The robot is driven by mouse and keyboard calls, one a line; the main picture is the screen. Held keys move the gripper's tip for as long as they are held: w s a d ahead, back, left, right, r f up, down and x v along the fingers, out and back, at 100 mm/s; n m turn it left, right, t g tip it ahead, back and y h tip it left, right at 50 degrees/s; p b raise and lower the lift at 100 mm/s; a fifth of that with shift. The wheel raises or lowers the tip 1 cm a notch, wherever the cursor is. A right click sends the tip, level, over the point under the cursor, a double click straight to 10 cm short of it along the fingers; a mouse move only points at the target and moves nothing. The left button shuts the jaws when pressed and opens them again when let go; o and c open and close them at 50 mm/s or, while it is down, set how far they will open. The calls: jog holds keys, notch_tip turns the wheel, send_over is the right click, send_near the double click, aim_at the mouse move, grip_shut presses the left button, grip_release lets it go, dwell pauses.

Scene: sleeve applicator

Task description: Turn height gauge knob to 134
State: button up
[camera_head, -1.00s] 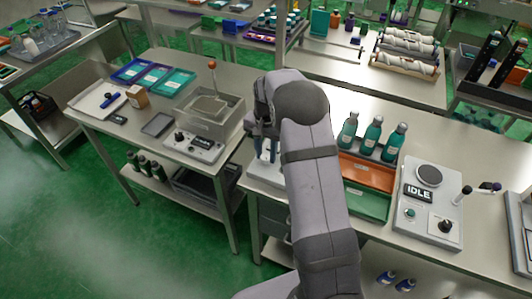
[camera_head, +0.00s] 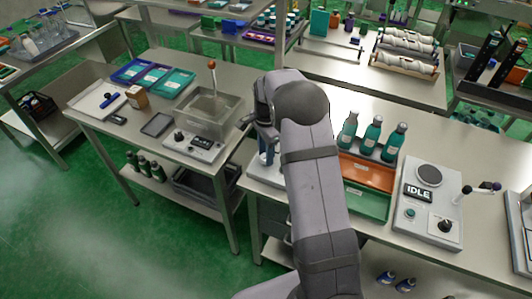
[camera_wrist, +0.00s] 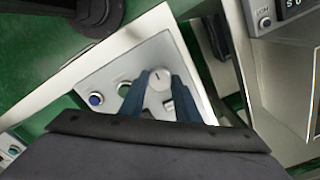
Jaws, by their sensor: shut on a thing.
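The height gauge knob (camera_wrist: 160,80) is a pale round knob with a short dark mark on its face, on a light grey panel (camera_wrist: 120,72) in the wrist view. My gripper (camera_wrist: 161,78) has its two blue fingers on either side of the knob, shut on it. A blue button (camera_wrist: 96,99) and a green button (camera_wrist: 124,89) sit on the panel to the left. In the head view my gripper (camera_head: 266,140) is over a pale device (camera_head: 262,175) at the bench's left end, mostly behind my arm. The knob is hidden there. No height reading is visible.
Right of my arm are an orange tray (camera_head: 367,173) and several teal bottles (camera_head: 371,136). A control box (camera_head: 428,205) reading IDLE stands further right. A clear tank (camera_head: 208,108) with a control panel is on the left bench, across a narrow gap.

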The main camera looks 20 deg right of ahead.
jog(key=shift+w+r, duration=0.15)
jog(key=o, duration=1)
jog(key=shift+o, duration=0.2)
notch_tip(320, 180, up, 7)
jog(key=shift+f+b, duration=0.15)
jog(key=shift+b, duration=1)
jog(key=shift+r, duration=0.25)
